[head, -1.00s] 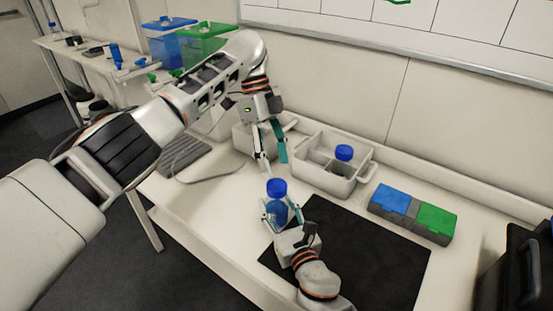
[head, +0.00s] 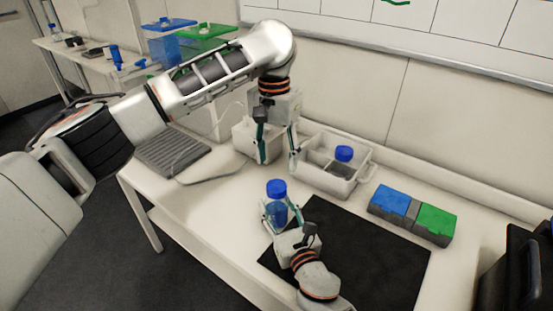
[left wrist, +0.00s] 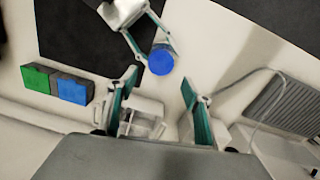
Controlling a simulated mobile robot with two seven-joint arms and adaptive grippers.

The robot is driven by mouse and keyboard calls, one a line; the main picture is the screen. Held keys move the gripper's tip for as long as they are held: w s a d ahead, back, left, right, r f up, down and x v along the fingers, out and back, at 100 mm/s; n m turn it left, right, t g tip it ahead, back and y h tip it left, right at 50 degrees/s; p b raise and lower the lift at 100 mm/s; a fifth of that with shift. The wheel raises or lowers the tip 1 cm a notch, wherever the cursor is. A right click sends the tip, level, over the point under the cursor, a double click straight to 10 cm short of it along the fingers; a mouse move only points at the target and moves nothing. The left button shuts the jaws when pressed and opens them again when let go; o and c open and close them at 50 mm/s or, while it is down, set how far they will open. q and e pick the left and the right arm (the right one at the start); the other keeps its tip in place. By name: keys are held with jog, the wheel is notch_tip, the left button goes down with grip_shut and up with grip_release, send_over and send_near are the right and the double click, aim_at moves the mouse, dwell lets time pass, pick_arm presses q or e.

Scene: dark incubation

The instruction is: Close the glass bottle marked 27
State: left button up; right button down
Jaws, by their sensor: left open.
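A glass bottle (head: 276,214) with a blue cap (head: 276,187) on top stands upright at the left edge of the black mat; no number on it is legible. My right gripper (head: 276,221) is shut around its body from the front. My left gripper (head: 278,166) is open and empty, pointing down above and behind the bottle, apart from it. In the left wrist view the blue cap (left wrist: 161,60) lies beyond and between the open fingertips of the left gripper (left wrist: 160,85), with the right gripper (left wrist: 153,38) beside it.
A white divided caddy (head: 336,183) behind holds another blue-capped item (head: 344,153). Blue and green boxes (head: 412,214) stand at the right. The black mat (head: 365,250) is otherwise clear. A grey ridged plate (head: 172,152) and a cable lie at the left.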

aim_at(277, 186)
pick_arm(q)
jog(key=n, duration=0.3)
jog(key=shift+s+f, duration=0.15)
jog(key=shift+s, duration=0.15)
jog(key=shift+f, duration=0.1)
jog(key=shift+f, duration=3.9)
